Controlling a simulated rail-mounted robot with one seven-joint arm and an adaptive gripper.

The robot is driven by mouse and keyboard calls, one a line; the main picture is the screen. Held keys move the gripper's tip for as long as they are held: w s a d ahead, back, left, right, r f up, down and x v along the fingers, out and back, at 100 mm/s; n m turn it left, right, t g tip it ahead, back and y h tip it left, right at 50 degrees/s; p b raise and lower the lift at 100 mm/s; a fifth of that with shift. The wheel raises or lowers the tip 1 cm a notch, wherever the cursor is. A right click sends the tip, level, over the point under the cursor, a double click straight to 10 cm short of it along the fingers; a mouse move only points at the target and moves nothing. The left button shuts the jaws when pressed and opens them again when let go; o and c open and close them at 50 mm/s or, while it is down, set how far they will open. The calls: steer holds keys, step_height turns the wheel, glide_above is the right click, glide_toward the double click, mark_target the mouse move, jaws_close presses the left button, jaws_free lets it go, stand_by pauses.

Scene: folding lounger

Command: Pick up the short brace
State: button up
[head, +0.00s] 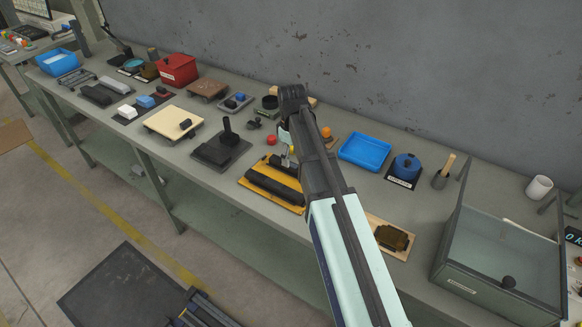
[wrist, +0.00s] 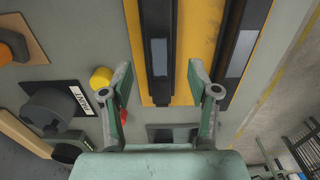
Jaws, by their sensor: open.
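Two black bars lie side by side on a yellow board on the bench. The rear bar (head: 279,169) looks shorter in the head view, so it may be the short brace, but my arm hides part of it. The front bar (head: 272,188) looks longer. In the wrist view my gripper (wrist: 160,72) is open and empty. One bar with a grey patch (wrist: 159,55) lies between its fingertips in the picture, apart from both. The other bar (wrist: 238,55) lies right of the right finger. The yellow board (wrist: 205,18) shows between them.
A yellow knob (wrist: 101,78) and a dark round part (wrist: 48,108) on a labelled plate lie left of the gripper. A blue tray (head: 365,152), a blue pot (head: 406,166) and a glass-walled box (head: 480,270) stand to the right. A black-handled fixture (head: 221,148) stands left of the board.

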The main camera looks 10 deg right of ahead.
mark_target(291, 165)
steer(key=shift+w+f+p, duration=0.1)
steer(key=shift+f+p, duration=0.5)
steer(key=shift+f, duration=1.4)
steer(key=shift+c, duration=0.3)
jaws_close()
